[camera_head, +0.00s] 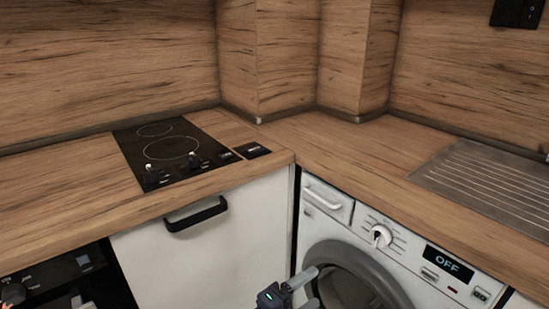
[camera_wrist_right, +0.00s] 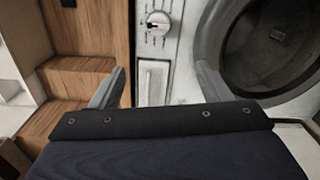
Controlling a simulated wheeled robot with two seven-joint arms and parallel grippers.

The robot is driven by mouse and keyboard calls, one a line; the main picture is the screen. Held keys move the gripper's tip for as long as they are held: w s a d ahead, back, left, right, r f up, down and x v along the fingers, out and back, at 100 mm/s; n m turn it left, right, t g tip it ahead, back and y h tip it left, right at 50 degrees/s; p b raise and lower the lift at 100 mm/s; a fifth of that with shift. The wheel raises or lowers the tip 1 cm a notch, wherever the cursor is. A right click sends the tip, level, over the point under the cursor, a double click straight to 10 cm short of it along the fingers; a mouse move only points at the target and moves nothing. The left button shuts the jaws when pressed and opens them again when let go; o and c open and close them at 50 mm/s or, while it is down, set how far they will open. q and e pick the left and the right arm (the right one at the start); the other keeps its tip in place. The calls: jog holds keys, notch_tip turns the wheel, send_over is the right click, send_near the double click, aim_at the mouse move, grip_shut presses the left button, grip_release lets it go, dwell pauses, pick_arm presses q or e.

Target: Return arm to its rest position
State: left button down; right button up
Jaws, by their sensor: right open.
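My right gripper (camera_head: 315,287) is low in the head view, in front of the washing machine (camera_head: 327,222) and near its round door. Its grey fingers are apart, and nothing shows between them. Its dark body with a small lit spot is cut by the bottom edge. In the right wrist view a grey finger (camera_wrist_right: 106,90) rises past the dark gripper body, with the washing machine's white front (camera_wrist_right: 154,62) and round door (camera_wrist_right: 268,50) beyond. I cannot tell whether the door is fully shut. My left gripper cannot be made out.
The wooden worktop (camera_head: 340,150) runs around the corner and is mostly clear. A black hob (camera_head: 172,150) sits in it at left and a ribbed metal drainer (camera_head: 490,180) at right. A white cabinet (camera_head: 205,255) with a black handle (camera_head: 197,214) stands below. A dark appliance (camera_head: 60,275) is at lower left.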

jog(key=s+d+f+m+g+y, duration=0.4)
jog(key=s+d+m+g+y, duration=0.2)
jog(key=s+d+g+y, duration=0.75)
jog(key=s+r+m+t+y, duration=0.4)
jog(key=r+m+t, duration=0.1)
jog(key=t, duration=0.3)
notch_tip(320, 180, up, 20)
jog(key=p, duration=1.9)
jog(key=shift+w+d+f, duration=0.15)
jog(key=shift+d+f, duration=0.1)
jog(key=shift+d, duration=0.1)
jog(key=shift+y, duration=0.25)
